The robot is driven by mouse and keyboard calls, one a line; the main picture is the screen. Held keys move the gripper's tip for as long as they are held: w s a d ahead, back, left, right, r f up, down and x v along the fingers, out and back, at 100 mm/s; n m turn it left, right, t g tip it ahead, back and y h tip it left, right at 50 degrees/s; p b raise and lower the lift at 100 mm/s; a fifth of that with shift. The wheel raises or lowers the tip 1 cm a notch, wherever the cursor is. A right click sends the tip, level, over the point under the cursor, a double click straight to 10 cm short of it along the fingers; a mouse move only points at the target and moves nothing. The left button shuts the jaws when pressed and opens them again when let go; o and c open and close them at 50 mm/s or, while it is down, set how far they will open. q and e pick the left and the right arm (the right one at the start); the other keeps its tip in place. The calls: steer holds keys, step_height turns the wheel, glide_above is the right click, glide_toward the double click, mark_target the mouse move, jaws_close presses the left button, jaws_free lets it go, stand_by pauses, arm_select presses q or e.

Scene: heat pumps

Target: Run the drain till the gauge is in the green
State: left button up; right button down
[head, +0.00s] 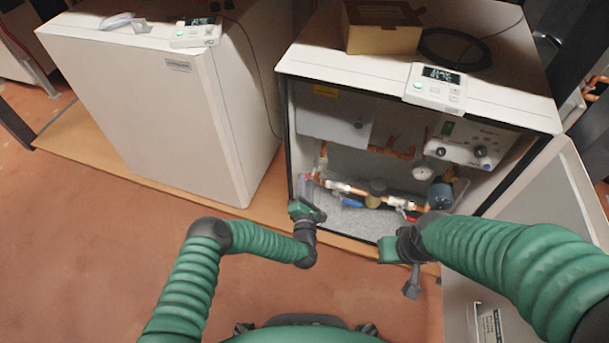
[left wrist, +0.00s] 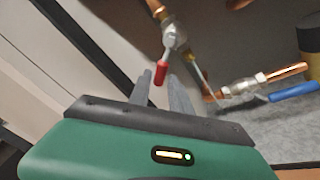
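The open heat pump cabinet (head: 455,87) holds copper pipework. A small round white gauge (head: 422,173) sits inside; its needle and colours are too small to read. In the left wrist view, a valve with a red handle (left wrist: 162,68) hangs on a copper pipe at top centre. My left gripper (left wrist: 162,82) has its two fingers apart, with the red handle's end between or just beyond the tips; contact cannot be told. In the head view, my left gripper (head: 306,207) is at the cabinet's lower left opening. My right gripper (head: 402,262) is in front of the cabinet; its fingers are unclear.
A blue lever (left wrist: 293,91) lies right of the red handle. Another red lever (head: 408,217) is near the blue pump (head: 440,195). A cardboard box (head: 382,27) and thermostat (head: 435,87) rest on top. A closed white unit (head: 150,100) stands left.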

arm_select(q)
steer(key=w+b, duration=0.2)
steer(key=w, duration=0.4)
steer(key=shift+s, duration=0.1)
jaws_close()
